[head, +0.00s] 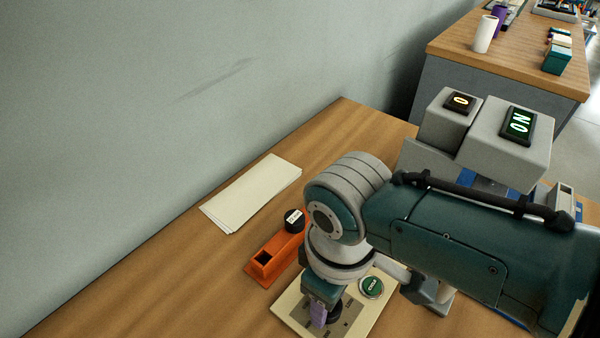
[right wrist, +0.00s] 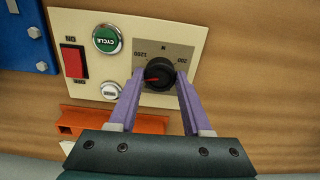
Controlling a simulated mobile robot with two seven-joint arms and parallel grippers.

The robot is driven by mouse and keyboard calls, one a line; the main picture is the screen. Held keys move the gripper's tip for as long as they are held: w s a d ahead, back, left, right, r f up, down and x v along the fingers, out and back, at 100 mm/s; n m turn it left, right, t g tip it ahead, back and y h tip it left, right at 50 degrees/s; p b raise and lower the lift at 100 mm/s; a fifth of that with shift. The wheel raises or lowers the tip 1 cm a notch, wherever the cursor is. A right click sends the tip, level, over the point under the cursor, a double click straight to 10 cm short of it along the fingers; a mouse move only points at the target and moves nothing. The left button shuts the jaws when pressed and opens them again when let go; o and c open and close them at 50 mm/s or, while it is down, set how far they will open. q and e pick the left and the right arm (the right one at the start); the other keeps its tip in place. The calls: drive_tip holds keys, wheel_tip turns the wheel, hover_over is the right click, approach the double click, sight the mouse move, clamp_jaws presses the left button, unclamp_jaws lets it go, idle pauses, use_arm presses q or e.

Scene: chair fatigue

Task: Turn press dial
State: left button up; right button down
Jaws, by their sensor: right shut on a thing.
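The press dial (right wrist: 157,68) is a round black knob with a red pointer mark, on a grey plate with number labels. The plate sits on a cream control panel (right wrist: 75,20), which also shows in the head view (head: 375,315). In the right wrist view the red mark points left. My right gripper (right wrist: 160,78) is shut on the dial, one purple finger on each side. In the head view, my right gripper (head: 318,314) reaches down over the panel and its wrist hides most of the dial. My left gripper is out of view.
The panel also bears a green CYCLE button (right wrist: 106,40), a red rocker switch (right wrist: 73,61) and a white button (right wrist: 110,91). An orange block (head: 265,262), a black-capped piece (head: 294,220) and papers (head: 252,194) lie nearby. A grey unit with lit displays (head: 518,125) stands behind my arm.

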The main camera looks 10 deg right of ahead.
drive_tip(key=n, duration=0.4)
drive_tip(key=shift+n, duration=0.3)
drive_tip(key=n, duration=0.5)
drive_tip(key=shift+p, duration=0.3)
drive_tip(key=n, duration=0.6)
drive_tip(key=shift+f+n, duration=0.1)
drive_tip(key=shift+n, duration=0.3)
drive_tip(key=shift+n+b, duration=0.4)
drive_tip(key=shift+n, duration=1.5)
drive_tip(key=shift+c, duration=1.7)
unclamp_jaws()
